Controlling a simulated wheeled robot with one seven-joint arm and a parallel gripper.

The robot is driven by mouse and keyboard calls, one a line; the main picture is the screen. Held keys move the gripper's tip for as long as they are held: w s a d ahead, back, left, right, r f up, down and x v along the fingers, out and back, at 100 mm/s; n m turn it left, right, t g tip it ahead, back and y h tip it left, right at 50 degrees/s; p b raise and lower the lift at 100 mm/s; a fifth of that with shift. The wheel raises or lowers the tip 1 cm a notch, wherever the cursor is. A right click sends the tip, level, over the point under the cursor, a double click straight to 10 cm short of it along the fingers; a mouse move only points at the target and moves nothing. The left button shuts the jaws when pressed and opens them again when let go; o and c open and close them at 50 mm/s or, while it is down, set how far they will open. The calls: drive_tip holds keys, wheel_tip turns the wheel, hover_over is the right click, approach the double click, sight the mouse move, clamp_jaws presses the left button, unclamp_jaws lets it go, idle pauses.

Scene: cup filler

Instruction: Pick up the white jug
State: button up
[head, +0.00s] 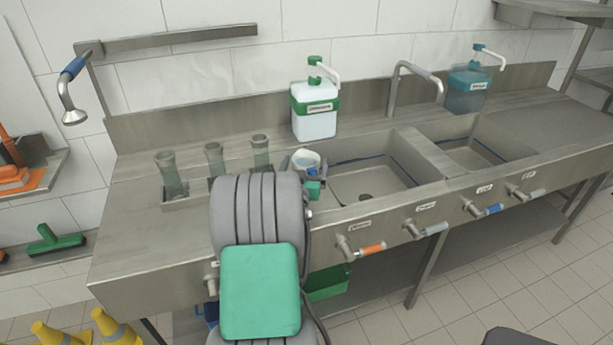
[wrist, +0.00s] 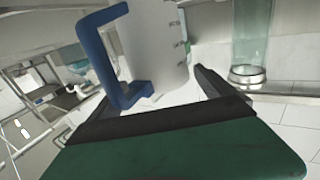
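The white jug (head: 306,158) is at the sink counter, just left of the left basin, partly hidden by my arm in the head view. In the wrist view the jug (wrist: 158,45) fills the upper middle, with its blue handle (wrist: 97,60) toward the camera and dark measuring marks on its side. My gripper (head: 304,164) is at the jug, with a dark fingertip on either side of it. In the wrist view the right finger (wrist: 212,82) stands a little apart from the jug's wall; the left finger is mostly hidden behind the handle. The fingers look open.
Several clear glass cylinders (head: 215,160) stand left of the jug; one (wrist: 249,40) is close to the right finger. A green-banded dispenser (head: 314,120) stands behind, and a tap (head: 414,75) rises behind the basins. The left basin (head: 365,190) is open to the right.

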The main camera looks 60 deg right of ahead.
drive_tip(key=c, duration=1.7)
